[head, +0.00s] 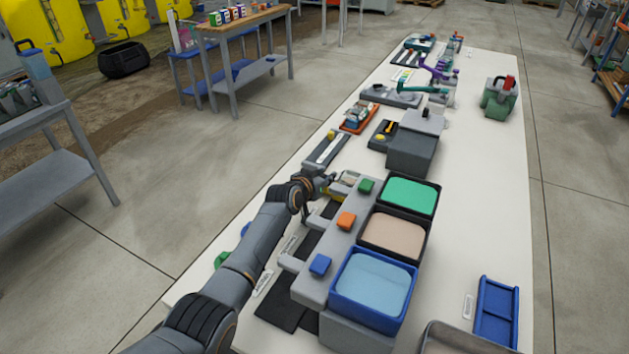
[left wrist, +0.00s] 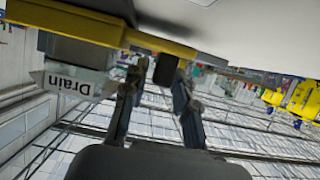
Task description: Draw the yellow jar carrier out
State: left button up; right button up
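The yellow jar carrier (head: 333,194) shows as a small yellow piece beside the grey block at the table's left edge, mostly hidden by my left gripper (head: 322,187). In the left wrist view the carrier (left wrist: 125,33) is a yellow bar across the top, with a dark stub (left wrist: 165,68) below it. The fingertips of my left gripper (left wrist: 161,72) are on either side of the stub, close to it. I cannot tell whether they press on it. My right gripper is not in view.
A grey housing with blue, orange and green knobs (head: 346,221) and coloured trays (head: 410,197) stands close to my left gripper. A "Drain" label (left wrist: 73,83) shows in the left wrist view. The table's right side (head: 480,190) is mostly clear.

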pick_arm(q)
jog(key=v, duration=1.1)
jog(key=shift+a+r, duration=0.1)
dwell(0.4)
